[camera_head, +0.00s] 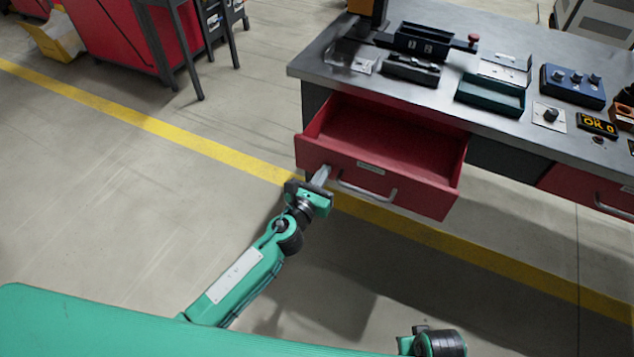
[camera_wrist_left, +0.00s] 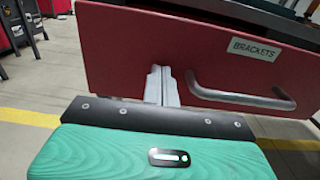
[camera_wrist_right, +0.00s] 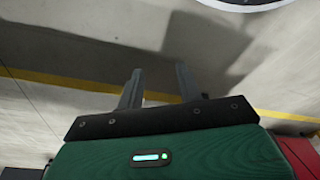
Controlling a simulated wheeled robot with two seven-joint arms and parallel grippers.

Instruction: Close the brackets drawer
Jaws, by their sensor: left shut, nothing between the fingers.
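The red brackets drawer (camera_head: 440,190) is pulled out from under the grey workbench, and its inside looks empty. Its front has a metal bar handle (camera_head: 366,192) and a label reading BRACKETS, which is clear in the left wrist view (camera_wrist_left: 254,49). My left gripper (camera_head: 322,174) is shut and empty. Its fingertips are at the drawer front, left of the handle; they look touching or very near it. In the left wrist view the shut fingers (camera_wrist_left: 161,84) point at the red front. My right gripper (camera_wrist_right: 160,84) is open and empty over bare floor, seen in the right wrist view.
The workbench top (camera_head: 330,72) carries trays, a dark green bin (camera_head: 490,95), a blue knob box (camera_head: 572,86) and a small display (camera_head: 597,125). Another red drawer (camera_head: 590,190) sits at the right. The floor before the drawer is clear, with a yellow line (camera_head: 150,122).

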